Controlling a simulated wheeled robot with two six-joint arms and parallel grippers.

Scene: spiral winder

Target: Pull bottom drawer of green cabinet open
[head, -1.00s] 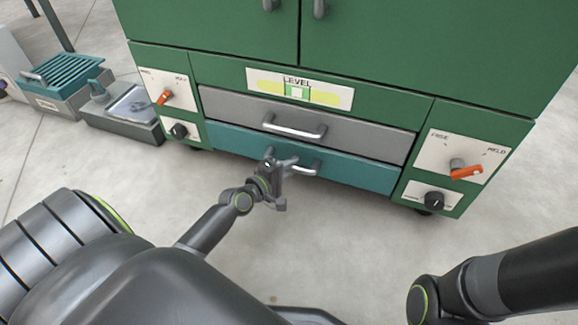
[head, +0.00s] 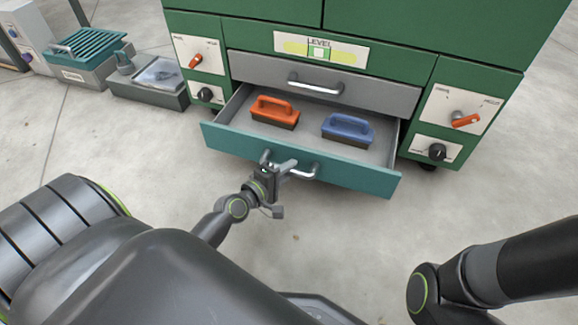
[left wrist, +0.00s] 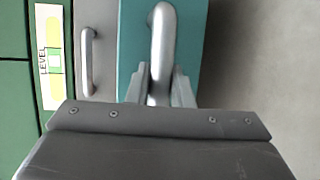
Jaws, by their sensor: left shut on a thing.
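The green cabinet (head: 440,32) stands ahead of me. Its teal bottom drawer (head: 359,180) is pulled out and shows its grey inside. An orange-handled block (head: 275,111) and a blue-handled block (head: 347,129) sit in it. My left gripper (head: 277,168) is at the drawer's silver handle (head: 304,172), left of the handle's middle. In the left wrist view its fingers (left wrist: 160,88) are shut around the handle bar (left wrist: 163,40). My right arm shows at the lower right, but its gripper is out of view.
The grey drawer (head: 370,92) above is closed. Control panels with orange levers flank the drawers, the right one (head: 465,108) near the cabinet's edge. A grey tray box (head: 150,88) and a teal slatted box (head: 88,52) stand on the floor at left. Floor in front is clear.

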